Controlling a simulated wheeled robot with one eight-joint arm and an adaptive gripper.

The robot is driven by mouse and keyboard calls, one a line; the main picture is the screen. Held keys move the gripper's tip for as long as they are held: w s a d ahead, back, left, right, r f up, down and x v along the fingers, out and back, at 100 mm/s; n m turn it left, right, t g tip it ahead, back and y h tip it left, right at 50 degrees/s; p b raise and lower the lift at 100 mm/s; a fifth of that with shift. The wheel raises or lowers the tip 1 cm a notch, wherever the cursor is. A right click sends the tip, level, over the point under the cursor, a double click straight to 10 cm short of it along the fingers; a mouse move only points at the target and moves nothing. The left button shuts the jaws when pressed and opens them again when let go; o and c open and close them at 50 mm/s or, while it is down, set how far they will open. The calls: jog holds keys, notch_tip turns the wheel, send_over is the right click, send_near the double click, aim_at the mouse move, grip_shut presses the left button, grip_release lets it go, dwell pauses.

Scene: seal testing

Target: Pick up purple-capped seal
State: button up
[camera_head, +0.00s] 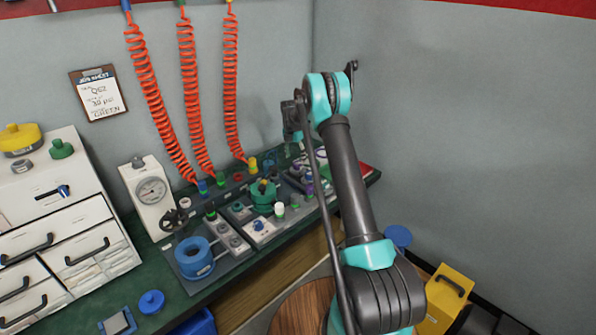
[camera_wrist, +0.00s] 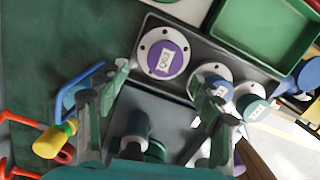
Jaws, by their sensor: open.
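The purple-capped seal (camera_wrist: 164,57) shows in the wrist view as a round purple disc with a white label, set in a white flange with dark holes. It sits on a grey base, just beyond my fingertips. In the head view small purple and white parts (camera_head: 320,156) show at the bench's far right end, and I cannot tell for sure which is the seal. My gripper (camera_wrist: 162,80) is open and empty, its fingers spread below the seal in the wrist view. In the head view it hangs above the bench's right end (camera_head: 291,122).
In the wrist view, two smaller flanged parts, one with a teal cap (camera_wrist: 252,107), sit right of the seal. A green tray (camera_wrist: 270,35) lies at the upper right. A yellow-ended fitting (camera_wrist: 48,143) is lower left. Green bench surface (camera_wrist: 65,40) is clear at the upper left. Orange hoses (camera_head: 190,90) hang behind the bench.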

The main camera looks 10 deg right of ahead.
aim_at(298, 163)
jog(key=shift+w+d+f, duration=0.15)
jog(key=shift+d+f, duration=0.1)
jog(key=shift+f, duration=0.6)
jog(key=shift+w+d+f, duration=0.15)
jog(key=shift+d+f, duration=0.05)
jog(key=shift+f, duration=0.7)
jog(key=shift+w+d+f, duration=0.15)
jog(key=shift+d+f, duration=0.1)
jog(key=shift+f, duration=0.6)
jog(key=shift+c, duration=0.3)
grip_shut()
